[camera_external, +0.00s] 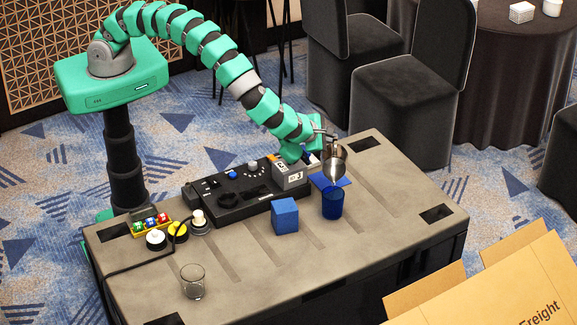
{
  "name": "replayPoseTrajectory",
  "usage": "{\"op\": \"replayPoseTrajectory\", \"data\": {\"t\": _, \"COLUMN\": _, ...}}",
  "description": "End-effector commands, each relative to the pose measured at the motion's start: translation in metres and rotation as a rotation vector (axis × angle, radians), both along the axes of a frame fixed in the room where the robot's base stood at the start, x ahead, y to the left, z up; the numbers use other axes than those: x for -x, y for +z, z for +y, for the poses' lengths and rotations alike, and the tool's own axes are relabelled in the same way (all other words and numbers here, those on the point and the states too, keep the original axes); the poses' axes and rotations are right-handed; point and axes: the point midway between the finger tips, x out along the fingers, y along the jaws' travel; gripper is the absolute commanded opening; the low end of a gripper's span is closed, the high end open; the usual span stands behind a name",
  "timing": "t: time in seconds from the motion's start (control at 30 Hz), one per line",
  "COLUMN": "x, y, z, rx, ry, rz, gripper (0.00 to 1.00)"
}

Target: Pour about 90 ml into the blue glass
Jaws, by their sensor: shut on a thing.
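The blue glass (332,205) stands upright on the grey table's right half. My gripper (322,143) is shut on a shiny metal jug (337,160) and holds it above the blue glass. The jug is tilted, with its lower end over the glass's mouth. A thin pale streak runs down from the jug toward the glass; I cannot tell whether it is liquid or part of the jug. The level inside the blue glass is too dark to read. The fingers are small and partly hidden by the jug and arm.
A blue cube (285,216) stands left of the glass, and a flat blue piece (325,181) lies behind it. A black control panel (235,190) is further left. A clear glass (193,281) stands at the front left. An open carton (500,285) is at the lower right.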

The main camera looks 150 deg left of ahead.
Motion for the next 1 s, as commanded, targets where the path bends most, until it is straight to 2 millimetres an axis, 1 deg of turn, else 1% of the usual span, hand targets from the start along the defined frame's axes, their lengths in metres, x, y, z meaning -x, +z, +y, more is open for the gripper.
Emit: {"op": "replayPoseTrajectory", "data": {"t": 1.0, "x": -0.0076, "y": 0.0037, "z": -0.0043, "rx": -0.029, "ry": 0.001, "rz": 0.041, "gripper": 0.0}}
